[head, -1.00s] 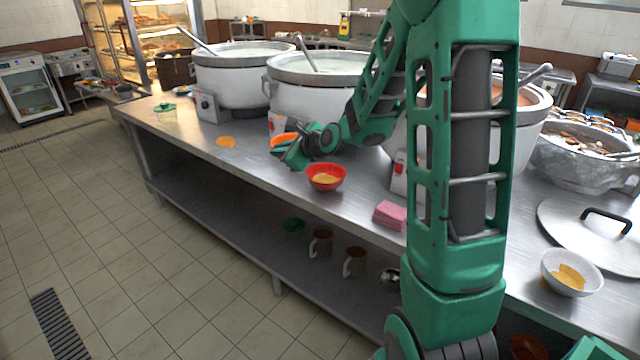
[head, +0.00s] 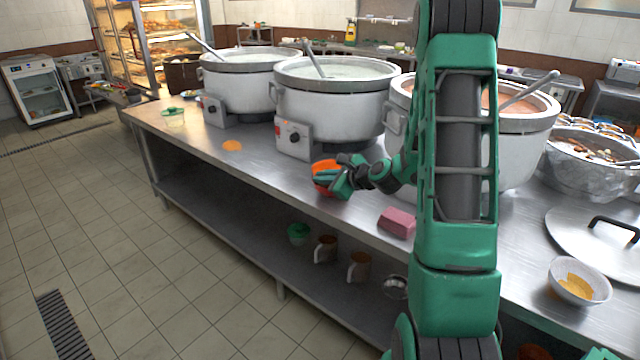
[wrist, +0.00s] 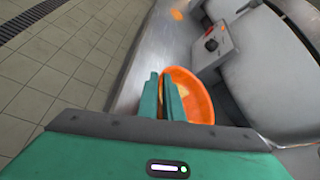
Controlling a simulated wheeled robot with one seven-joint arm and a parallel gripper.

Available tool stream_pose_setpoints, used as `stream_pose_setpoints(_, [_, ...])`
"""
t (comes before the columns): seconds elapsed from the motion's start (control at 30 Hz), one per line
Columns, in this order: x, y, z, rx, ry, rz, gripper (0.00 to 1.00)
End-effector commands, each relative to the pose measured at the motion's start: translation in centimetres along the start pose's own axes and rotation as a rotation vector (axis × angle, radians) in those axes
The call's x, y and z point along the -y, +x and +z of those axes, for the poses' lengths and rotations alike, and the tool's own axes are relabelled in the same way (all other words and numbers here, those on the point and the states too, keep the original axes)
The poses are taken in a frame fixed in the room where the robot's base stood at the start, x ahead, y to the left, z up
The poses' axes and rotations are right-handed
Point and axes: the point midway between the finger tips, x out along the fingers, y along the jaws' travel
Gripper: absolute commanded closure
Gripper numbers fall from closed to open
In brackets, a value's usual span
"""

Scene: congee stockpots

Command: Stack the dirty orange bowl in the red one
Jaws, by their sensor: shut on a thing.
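The orange bowl (head: 322,167) is in my gripper (head: 340,180), just above the front part of the steel counter. In the wrist view the orange bowl (wrist: 196,100) shows a yellowish residue inside, and my gripper (wrist: 161,78) is shut on its left rim. In the head view the bowl looks tilted. The red bowl (head: 324,191) is mostly hidden at the same spot, with only a redder part showing under the orange bowl. I cannot tell whether the two bowls touch.
The pink sponge (head: 397,222) lies to the right on the counter (head: 265,165). Large stockpots (head: 335,100) stand behind. An orange spot (head: 232,145) is on the counter to the left. A white bowl (head: 578,282) and a pot lid (head: 598,243) lie at the right. Mugs (head: 326,249) stand on the lower shelf.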

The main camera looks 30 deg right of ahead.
Motion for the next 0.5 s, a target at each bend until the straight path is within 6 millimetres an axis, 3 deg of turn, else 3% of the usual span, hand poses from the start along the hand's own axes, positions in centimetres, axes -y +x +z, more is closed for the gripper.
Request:
stream_pose_setpoints(0.1, [-0.63, 0.55, -0.98, 0.000, 0.002, 0.001, 1.00])
stream_pose_setpoints(0.33, [-0.66, 0.59, -1.18, -0.001, 0.000, 0.000, 1.00])
stream_pose_setpoints(0.4, [-0.66, 0.58, -1.21, -0.002, 0.001, 0.000, 0.77])
stream_pose_setpoints(0.5, [-0.64, 0.57, -1.19, -0.001, 0.001, 0.000, 0.75])
